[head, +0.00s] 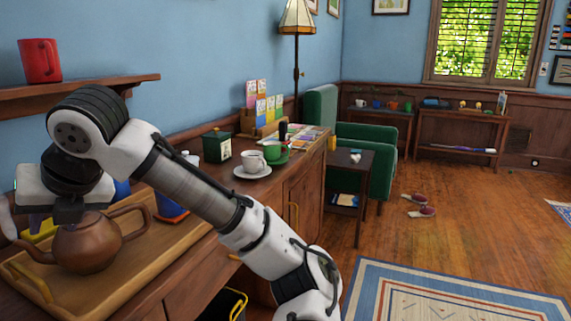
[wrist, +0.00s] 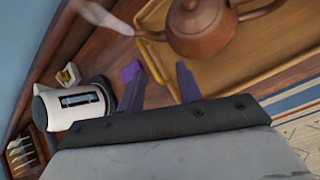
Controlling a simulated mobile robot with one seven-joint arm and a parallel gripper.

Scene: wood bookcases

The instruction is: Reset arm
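My gripper (head: 68,212) hangs at the left in the head view, in front of or just above the brown teapot (head: 86,245); the exact gap cannot be told there. In the wrist view my gripper's two dark fingers (wrist: 162,70) stand apart with nothing held between them. The teapot also shows in the wrist view (wrist: 200,28), beyond the fingertips. It stands upright on the wooden tray (head: 135,270). My arm reaches from the lower middle up and over to the left, bent above the sideboard.
A white kettle (wrist: 75,103) is left of the fingers. A white cup (head: 252,162) on a saucer, a green cup (head: 273,151) and a dark green box (head: 216,147) stand farther along the sideboard. A red mug (head: 40,61) sits on the wall shelf.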

